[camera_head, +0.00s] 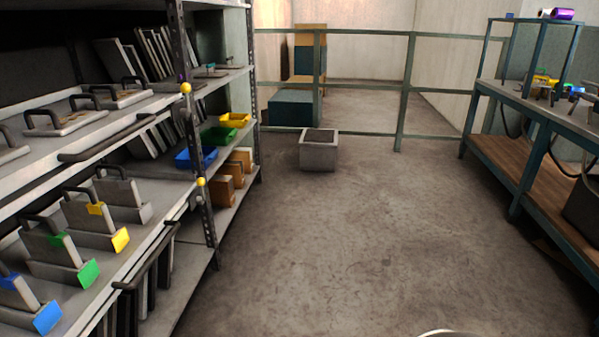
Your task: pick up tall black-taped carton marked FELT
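Several small brown cartons stand on the lower shelf at the far end of the left rack, among them a near one (221,190), one behind it (233,174) and a far one (242,157). They are small and partly behind one another in the head view. I cannot read a FELT mark or make out black tape on any of them, so I cannot tell which is the named carton. My gripper is not in view.
The left rack (185,262) holds tagged plates and blue (196,158), green (218,136) and yellow (234,120) bins. A grey box (319,155) stands on the floor before a railing (355,84). A workbench (545,114) lines the right. The middle floor is clear.

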